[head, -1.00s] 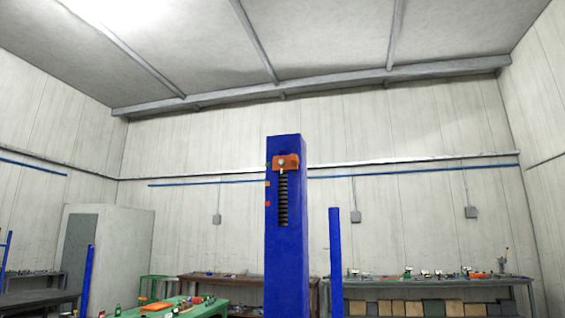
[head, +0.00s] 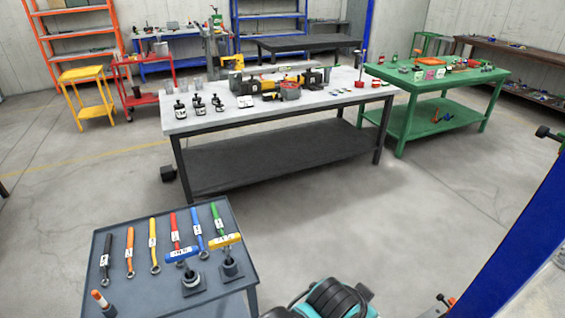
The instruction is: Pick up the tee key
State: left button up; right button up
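Two T-handled tools stand upright in dark holders on the grey cart (head: 84,272) at the lower left of the head view. One has a blue crossbar (head: 181,254) and the other a yellow crossbar (head: 226,242). Both crossbars carry white labels, too small to read. I cannot tell which of them is the tee key. Neither of my grippers is in view.
Several coloured, labelled wrenches (head: 153,240) lie behind the T-handled tools. An orange-and-white handle (head: 99,298) stands at the cart's front left. A teal machine (head: 330,298) and a blue post (head: 520,240) are at right. Open floor (head: 340,225) separates the cart from the white-topped workbench (head: 330,102).

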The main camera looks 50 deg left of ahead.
aim_at(217, 242)
jog(key=u, duration=2.3)
